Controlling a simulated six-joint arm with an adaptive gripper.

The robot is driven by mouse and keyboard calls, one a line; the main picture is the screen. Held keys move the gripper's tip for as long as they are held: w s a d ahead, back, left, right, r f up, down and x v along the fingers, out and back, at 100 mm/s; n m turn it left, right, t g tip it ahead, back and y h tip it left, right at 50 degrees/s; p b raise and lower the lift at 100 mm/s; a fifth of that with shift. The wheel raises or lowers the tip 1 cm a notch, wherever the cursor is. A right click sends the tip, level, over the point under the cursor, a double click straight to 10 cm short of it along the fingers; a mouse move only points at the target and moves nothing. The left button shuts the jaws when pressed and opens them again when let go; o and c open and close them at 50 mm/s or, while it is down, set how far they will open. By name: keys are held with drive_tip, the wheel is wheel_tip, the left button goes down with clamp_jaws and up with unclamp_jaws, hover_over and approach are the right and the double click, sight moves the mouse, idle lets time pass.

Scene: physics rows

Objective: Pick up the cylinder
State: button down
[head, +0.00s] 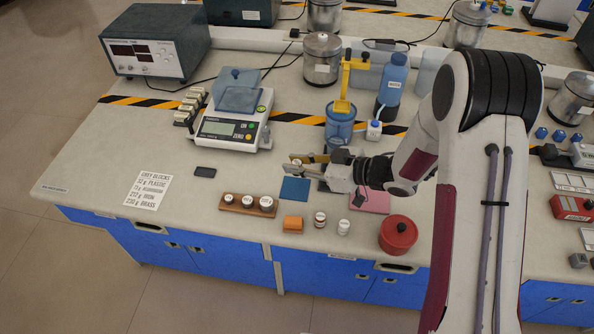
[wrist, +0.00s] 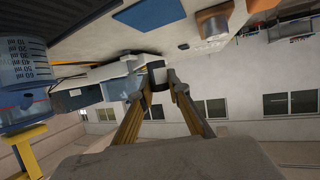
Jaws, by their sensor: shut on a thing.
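My gripper (head: 298,159) reaches in from the right above the bench, between the blue beaker and the blue mat, and points left. In the wrist view its two yellow fingers (wrist: 157,88) are closed on a small pale and dark object (wrist: 157,73), which appears to be the cylinder. It sits between the fingertips, and its lower part is partly hidden by them. In the head view the held object is too small to make out clearly. The fingers look raised above the bench, but their exact height is hard to judge.
A scale (head: 222,128) stands left of my gripper, and a blue beaker (head: 340,128) with a yellow hook stands behind it. In front are a blue mat (head: 295,189), a weight rack (head: 236,207), an orange block (head: 292,223), small jars (head: 320,219) and a red pot (head: 398,236).

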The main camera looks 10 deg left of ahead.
sight(345, 81)
drive_tip(key=shift+r, duration=2.2)
drive_tip(key=shift+w+r, duration=0.1)
drive_tip(key=shift+w, duration=0.45)
drive_tip(key=shift+w+d+r+m+t+h, duration=0.95)
drive_tip(key=shift+w+d+m+t+h, duration=0.5)
drive_tip(key=shift+w, duration=1.55)
drive_tip(key=shift+w+d+r+m+t+h, duration=0.95)
drive_tip(key=shift+w+d+m+t, duration=0.6)
drive_tip(key=shift+w, duration=1.4)
drive_tip(key=shift+w+d+r+m+t+h, duration=1.05)
drive_tip(key=shift+w+m, duration=0.75)
drive_tip(key=shift+w, duration=1.2)
drive_tip(key=shift+w+d+m+t+h, duration=0.35)
drive_tip(key=shift+w+d+m+h, duration=0.2)
drive_tip(key=shift+d+m+h, duration=0.45)
drive_tip(key=shift+a+h, duration=0.15)
drive_tip(key=shift+h, duration=0.1)
drive_tip(key=shift+w+r+h, duration=0.1)
drive_tip(key=shift+r+h, duration=0.05)
drive_tip(key=shift+h, duration=0.25)
